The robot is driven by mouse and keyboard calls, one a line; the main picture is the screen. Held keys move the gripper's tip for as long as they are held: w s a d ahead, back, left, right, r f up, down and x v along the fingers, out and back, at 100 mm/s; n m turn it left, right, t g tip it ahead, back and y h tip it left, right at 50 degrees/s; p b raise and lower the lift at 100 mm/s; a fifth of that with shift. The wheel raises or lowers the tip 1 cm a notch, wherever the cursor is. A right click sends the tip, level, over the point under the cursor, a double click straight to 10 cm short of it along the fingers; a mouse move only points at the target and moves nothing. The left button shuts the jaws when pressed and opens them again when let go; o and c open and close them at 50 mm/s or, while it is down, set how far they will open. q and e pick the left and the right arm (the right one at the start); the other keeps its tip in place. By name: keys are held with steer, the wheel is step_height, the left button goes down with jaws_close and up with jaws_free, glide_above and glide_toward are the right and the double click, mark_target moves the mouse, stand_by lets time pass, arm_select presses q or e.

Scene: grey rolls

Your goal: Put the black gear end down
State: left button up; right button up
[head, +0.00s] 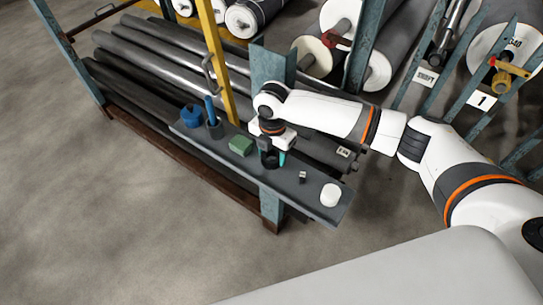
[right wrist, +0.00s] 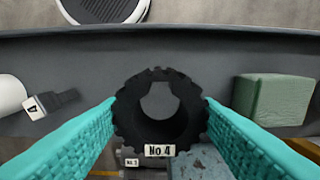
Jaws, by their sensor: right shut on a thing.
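The black gear end (right wrist: 160,108) is a toothed ring with a round hole and a "No 4" tag. In the right wrist view it sits between the two teal finger pads of my right gripper (right wrist: 160,115), which is shut on it. In the head view my right gripper (head: 273,152) is over the narrow grey shelf (head: 315,198), between the green block and a small tagged piece. My left gripper is not in view.
On the shelf are a green block (head: 241,146), a grey cup (head: 214,130) with a blue item, a blue piece (head: 191,115), a small tagged piece (head: 303,176) and a white cylinder (head: 331,195). Long dark rolls (head: 150,65) lie behind. A yellow post (head: 217,65) rises behind the shelf.

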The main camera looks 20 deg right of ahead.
step_height(320, 180, down, 3)
steer(key=shift+r, duration=0.2)
steer(key=o, duration=1.6)
steer(key=shift+r, duration=0.15)
step_height(320, 180, up, 12)
steer(key=shift+f+b, duration=0.1)
steer(key=shift+b, duration=0.5)
